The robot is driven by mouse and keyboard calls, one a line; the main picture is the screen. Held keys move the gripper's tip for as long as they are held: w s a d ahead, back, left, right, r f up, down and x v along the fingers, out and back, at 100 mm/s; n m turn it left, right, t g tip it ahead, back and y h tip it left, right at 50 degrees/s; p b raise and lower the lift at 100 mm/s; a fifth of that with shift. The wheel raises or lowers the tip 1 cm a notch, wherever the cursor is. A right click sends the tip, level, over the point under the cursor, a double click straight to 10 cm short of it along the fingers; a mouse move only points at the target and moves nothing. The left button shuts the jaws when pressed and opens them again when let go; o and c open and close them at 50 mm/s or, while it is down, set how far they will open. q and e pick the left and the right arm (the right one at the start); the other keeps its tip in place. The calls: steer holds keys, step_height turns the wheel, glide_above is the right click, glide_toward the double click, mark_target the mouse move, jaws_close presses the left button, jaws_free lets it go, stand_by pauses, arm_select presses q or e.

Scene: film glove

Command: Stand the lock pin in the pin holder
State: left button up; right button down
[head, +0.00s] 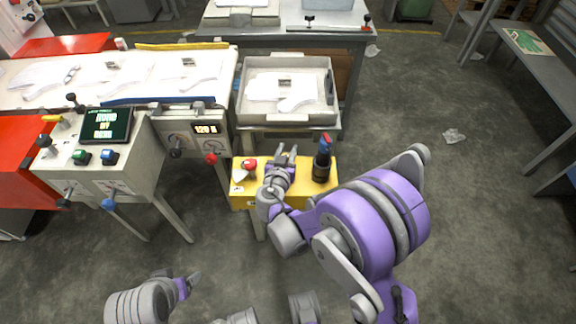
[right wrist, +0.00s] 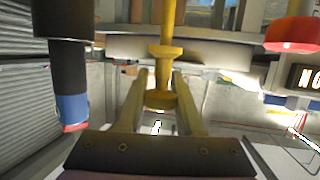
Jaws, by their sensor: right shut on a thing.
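The yellow lock pin (right wrist: 164,75) is in the right wrist view, a slim shaft with wide collars, between the two fingers. My right gripper (head: 287,152) is shut on it above the yellow stand (head: 308,197); it also shows in the right wrist view (right wrist: 160,100). In the head view the pin is too small or hidden to make out. I cannot clearly tell the pin holder apart in either view, nor whether the pin touches anything. My left gripper (head: 194,279) is low at the left, small and partly hidden, away from the stand.
On the stand, a black bottle with a blue and red top (head: 323,162) is right of my right gripper, and a red button (head: 249,165) is left of it. A grey tray (head: 331,112) with a white glove lies behind. A control console (head: 130,160) stands left.

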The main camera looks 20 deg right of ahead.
steer(key=shift+f+b, duration=0.6)
steer(key=shift+f, duration=1.85)
steer(key=shift+f, duration=0.1)
steer(key=c, duration=1)
jaws_free()
steer(key=shift+f, duration=0.1)
steer(key=o, duration=0.4)
steer(key=shift+o, duration=0.2)
